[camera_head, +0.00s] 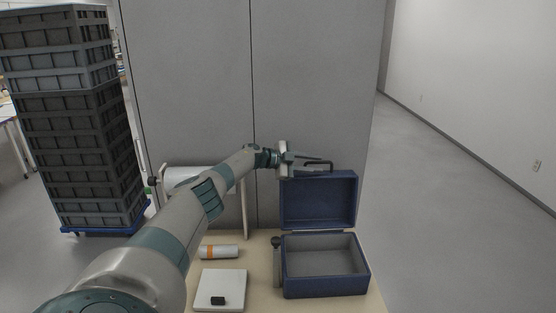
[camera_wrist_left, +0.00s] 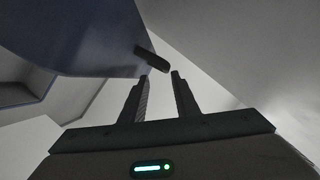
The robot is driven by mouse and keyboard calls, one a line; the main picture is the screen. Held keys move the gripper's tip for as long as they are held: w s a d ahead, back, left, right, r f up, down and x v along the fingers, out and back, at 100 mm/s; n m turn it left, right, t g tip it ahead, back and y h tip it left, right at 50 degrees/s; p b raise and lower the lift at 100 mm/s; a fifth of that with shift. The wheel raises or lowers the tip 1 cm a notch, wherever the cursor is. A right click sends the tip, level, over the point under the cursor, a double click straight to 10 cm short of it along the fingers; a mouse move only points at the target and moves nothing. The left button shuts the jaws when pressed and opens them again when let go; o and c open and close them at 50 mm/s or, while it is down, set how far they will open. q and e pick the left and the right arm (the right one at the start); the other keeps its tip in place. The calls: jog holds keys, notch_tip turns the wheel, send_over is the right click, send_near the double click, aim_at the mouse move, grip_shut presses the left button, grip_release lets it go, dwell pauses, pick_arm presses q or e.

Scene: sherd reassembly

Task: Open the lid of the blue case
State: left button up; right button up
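The blue case (camera_head: 325,287) stands on the right part of the table. Its lid (camera_head: 318,203) is raised and stands about upright at the back. The grey inside of the case looks empty. My left gripper (camera_head: 322,166) is at the top edge of the raised lid. In the left wrist view its two fingers (camera_wrist_left: 158,74) are apart with nothing between them. A dark grey bar (camera_wrist_left: 151,59) at the edge of the lid (camera_wrist_left: 85,35) lies just past the fingertips. I cannot tell whether they touch. My right gripper is in neither view.
A white cylinder with an orange band (camera_head: 219,251) and a pale flat block (camera_head: 219,283) bearing a small black object (camera_head: 218,300) lie left of the case. A dark-topped post (camera_head: 277,262) stands beside it. A grey partition (camera_head: 310,80) rises behind.

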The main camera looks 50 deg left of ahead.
pick_arm(q)
jog(key=b+v, duration=0.4)
jog(key=v, duration=1.1)
jog(key=shift+s, duration=0.2)
jog(key=shift+a, duration=0.1)
